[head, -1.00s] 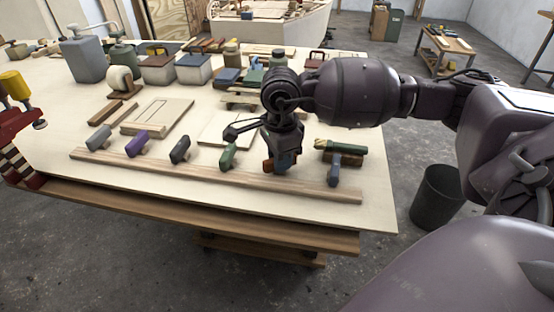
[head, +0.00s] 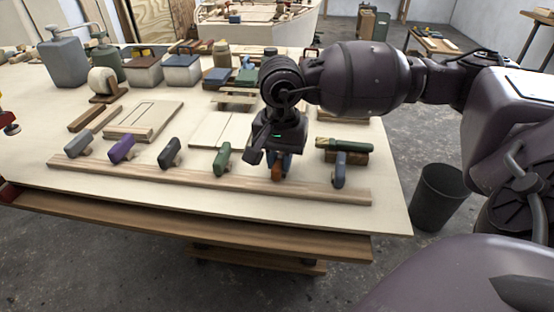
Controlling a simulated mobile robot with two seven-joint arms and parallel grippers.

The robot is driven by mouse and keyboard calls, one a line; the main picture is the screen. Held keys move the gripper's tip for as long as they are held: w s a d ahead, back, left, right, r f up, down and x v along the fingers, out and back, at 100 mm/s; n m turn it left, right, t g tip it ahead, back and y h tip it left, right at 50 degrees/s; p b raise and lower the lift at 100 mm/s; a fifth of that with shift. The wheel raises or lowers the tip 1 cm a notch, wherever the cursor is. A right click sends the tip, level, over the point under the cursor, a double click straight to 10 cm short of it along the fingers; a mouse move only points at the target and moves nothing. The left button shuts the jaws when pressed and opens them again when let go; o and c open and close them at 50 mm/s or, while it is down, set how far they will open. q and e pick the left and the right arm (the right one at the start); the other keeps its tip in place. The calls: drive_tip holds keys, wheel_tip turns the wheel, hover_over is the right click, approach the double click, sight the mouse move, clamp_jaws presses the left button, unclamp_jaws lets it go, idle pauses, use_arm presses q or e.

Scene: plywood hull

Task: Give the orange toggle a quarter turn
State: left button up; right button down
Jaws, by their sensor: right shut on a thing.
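A row of coloured toggles stands on a wooden strip (head: 215,183) along the table's front edge. The orange toggle (head: 276,173) is the one under my right gripper (head: 277,168); only a small part of it shows between the fingers. My right gripper points down and is shut on the orange toggle. The green toggle (head: 222,158) stands just to its left and the blue-grey toggle (head: 339,172) to its right.
Black (head: 170,154), purple (head: 122,150) and grey (head: 78,143) toggles stand farther left on the strip. A green-handled tool (head: 344,145) lies behind the blue-grey toggle. A dark bin (head: 438,196) is on the floor at right.

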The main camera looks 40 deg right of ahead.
sight(280, 158)
drive_tip(key=shift+n, duration=0.5)
drive_tip(key=c, duration=1)
unclamp_jaws()
drive_tip(key=shift+c, duration=0.2)
drive_tip(key=shift+r, duration=0.6)
wheel_tip(280, 158, up, 10)
drive_tip(key=p, duration=0.1)
drive_tip(key=shift+f, duration=0.15)
